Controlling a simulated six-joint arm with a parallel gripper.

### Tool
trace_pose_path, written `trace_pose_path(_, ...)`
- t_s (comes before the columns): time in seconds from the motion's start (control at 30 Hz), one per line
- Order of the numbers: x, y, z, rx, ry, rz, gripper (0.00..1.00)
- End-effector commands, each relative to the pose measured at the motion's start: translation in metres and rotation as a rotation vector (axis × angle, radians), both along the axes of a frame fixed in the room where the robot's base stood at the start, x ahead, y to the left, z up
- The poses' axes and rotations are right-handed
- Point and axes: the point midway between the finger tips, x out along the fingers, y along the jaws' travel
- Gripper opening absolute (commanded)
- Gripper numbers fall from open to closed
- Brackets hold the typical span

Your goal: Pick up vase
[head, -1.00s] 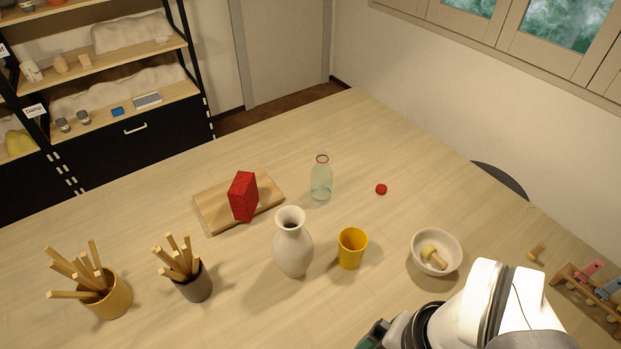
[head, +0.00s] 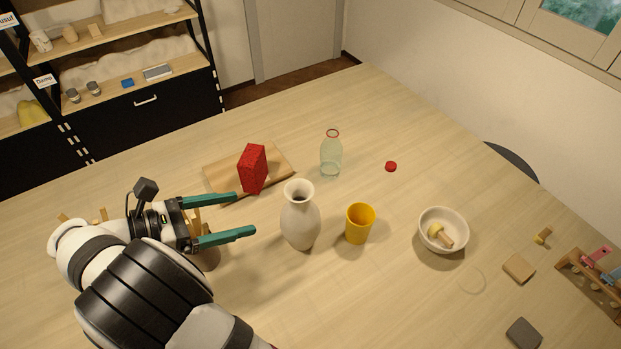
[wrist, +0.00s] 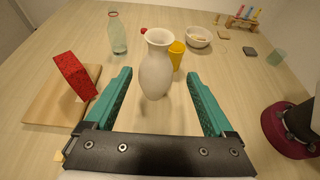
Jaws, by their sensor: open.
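The vase (head: 300,222) is off-white with a narrow neck and flared rim, and stands upright on the table in the head view. My gripper (head: 245,215) is to its left, with its green fingers open and pointing right toward it. In the wrist view the vase (wrist: 156,72) stands ahead, in line with the gap between the open fingers (wrist: 160,92). The gap is empty near my palm. I cannot tell whether the fingertips reach beside the vase; nothing is gripped.
A yellow cup (head: 359,226) stands just right of the vase. A red block (head: 252,168) sits on a wooden board (head: 219,178) behind. A clear bottle (head: 331,158), a red cap (head: 391,166) and a white bowl (head: 429,217) stand farther off. My arm mostly hides the stick holders.

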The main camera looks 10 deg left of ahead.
Motion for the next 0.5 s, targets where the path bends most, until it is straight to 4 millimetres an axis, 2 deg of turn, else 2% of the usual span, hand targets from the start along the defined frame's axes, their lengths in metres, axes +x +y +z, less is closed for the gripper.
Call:
trace_pose_path(0.23, 0.044, -0.048, -0.026, -0.003, 0.003, -0.004, 0.88)
trace_pose_path(0.5, 0.073, -0.076, -0.042, -0.001, 0.002, -0.006, 0.88)
